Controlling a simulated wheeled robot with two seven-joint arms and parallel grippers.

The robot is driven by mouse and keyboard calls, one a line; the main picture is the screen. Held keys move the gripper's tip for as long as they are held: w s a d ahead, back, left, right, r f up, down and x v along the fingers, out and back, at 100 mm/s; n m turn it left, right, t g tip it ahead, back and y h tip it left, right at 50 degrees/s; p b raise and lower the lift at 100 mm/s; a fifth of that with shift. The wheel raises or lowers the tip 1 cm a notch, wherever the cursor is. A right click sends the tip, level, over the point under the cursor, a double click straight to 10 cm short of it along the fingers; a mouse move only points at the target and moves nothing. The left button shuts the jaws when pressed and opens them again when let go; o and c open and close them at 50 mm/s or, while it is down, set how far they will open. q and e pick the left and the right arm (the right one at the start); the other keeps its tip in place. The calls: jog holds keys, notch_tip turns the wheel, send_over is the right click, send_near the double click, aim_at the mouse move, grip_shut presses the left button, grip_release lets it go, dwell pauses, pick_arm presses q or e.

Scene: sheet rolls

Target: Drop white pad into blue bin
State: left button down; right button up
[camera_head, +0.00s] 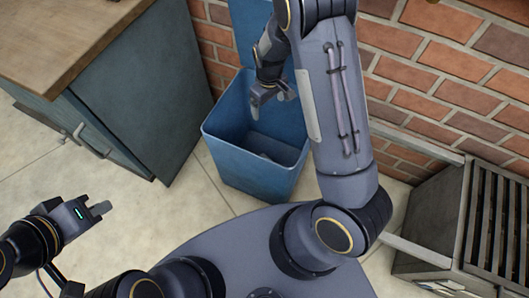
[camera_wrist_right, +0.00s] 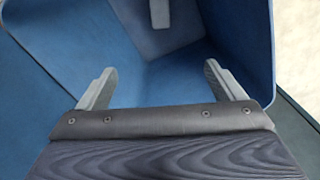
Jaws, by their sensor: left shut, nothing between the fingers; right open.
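The blue bin (camera_head: 250,172) stands open on the floor against the brick wall, and its walls fill most of the right wrist view (camera_wrist_right: 45,80). My right gripper (camera_head: 273,101) hangs over the bin's opening. In the right wrist view its two fingers (camera_wrist_right: 160,82) are spread wide with nothing between them. A small pale grey-white piece (camera_wrist_right: 159,14) shows inside the bin, at the top of the wrist view; I cannot tell for sure that it is the white pad. My left gripper (camera_head: 101,209) is shut and empty, low at the left over the floor.
A dark cabinet (camera_head: 140,95) with a wooden top (camera_head: 75,35) stands left of the bin. A grey slatted crate-like unit (camera_head: 440,220) stands at the right by the wall. Open tiled floor lies between the cabinet and my base.

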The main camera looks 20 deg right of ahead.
notch_tip(320, 180, up, 8)
jog(key=p, duration=0.2)
jog(key=shift+f, duration=0.1)
dwell(0.5)
jog(key=s+r+m+t+y, duration=0.3)
jog(key=s+r+m+y, duration=0.1)
jog(key=s+r, duration=0.9)
jog(key=s+a+r+m+t, duration=0.2)
jog(key=s+r+t, duration=0.15)
jog(key=s, duration=0.75)
notch_tip(320, 180, up, 20)
jog(key=p, duration=2)
jog(key=shift+s+a+g, duration=0.15)
jog(key=shift+a+g, duration=0.1)
jog(key=shift+g, duration=0.2)
